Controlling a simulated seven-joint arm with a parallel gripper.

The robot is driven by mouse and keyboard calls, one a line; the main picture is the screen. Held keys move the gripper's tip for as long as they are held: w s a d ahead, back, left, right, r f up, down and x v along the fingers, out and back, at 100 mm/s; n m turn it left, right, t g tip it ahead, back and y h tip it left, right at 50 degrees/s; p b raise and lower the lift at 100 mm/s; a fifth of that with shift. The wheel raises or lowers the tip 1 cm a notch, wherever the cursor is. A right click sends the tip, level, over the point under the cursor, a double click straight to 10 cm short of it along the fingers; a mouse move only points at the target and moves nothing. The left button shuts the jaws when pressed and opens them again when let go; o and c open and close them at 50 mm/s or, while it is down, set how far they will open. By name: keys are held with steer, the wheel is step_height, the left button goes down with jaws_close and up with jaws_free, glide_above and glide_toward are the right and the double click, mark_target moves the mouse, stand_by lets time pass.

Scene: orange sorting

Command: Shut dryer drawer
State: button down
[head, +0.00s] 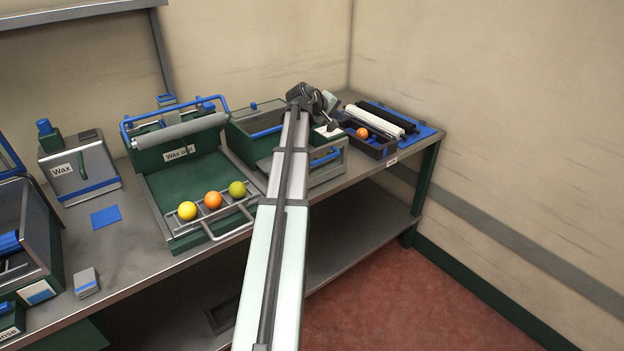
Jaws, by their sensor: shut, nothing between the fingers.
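What looks like the dryer is a green and grey box (245,137) on the bench, just right of the wax unit. A grey drawer front (329,169) with a blue handle (325,158) faces the bench's front edge. My arm crosses in front of the box and hides its middle, so I cannot tell how far the drawer stands out. My gripper (332,124) is above the right part of the box, near a white plate. It is shut and empty. I cannot tell whether it touches the box.
Left of the box, the green wax unit (155,190) has a grey roller and a rack with a yellow, an orange and a green fruit. On the right is a dark tray (378,150) with an orange (362,133). A wax can (80,170) stands at left.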

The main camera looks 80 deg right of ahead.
steer(key=s+a+r+n+h, duration=0.2)
steer(key=s+n+h, duration=0.3)
steer(key=s, duration=0.5)
steer(key=s+a+f+n+t+h, duration=0.2)
steer(key=a+f+n+t+h, duration=0.25)
steer(key=a+n+t, duration=0.85)
steer(key=w+a+f+n+t+y, duration=0.3)
steer(key=w+a+f+n, duration=0.15)
steer(key=f+n, duration=0.4)
steer(key=w+a+f+n+t+y, duration=0.35)
steer(key=w+f+n, duration=0.2)
steer(key=n, duration=0.55)
steer(key=shift+h, duration=0.3)
steer(key=x, duration=1.3)
steer(key=shift+s+d+f, duration=0.25)
steer(key=shift+d+f, duration=0.05)
steer(key=shift+f, duration=0.05)
steer(key=shift+d, duration=0.1)
steer(key=x, duration=1.8)
steer(key=shift+w+d, duration=0.2)
steer(key=shift+w, duration=0.15)
steer(key=shift+x, duration=0.75)
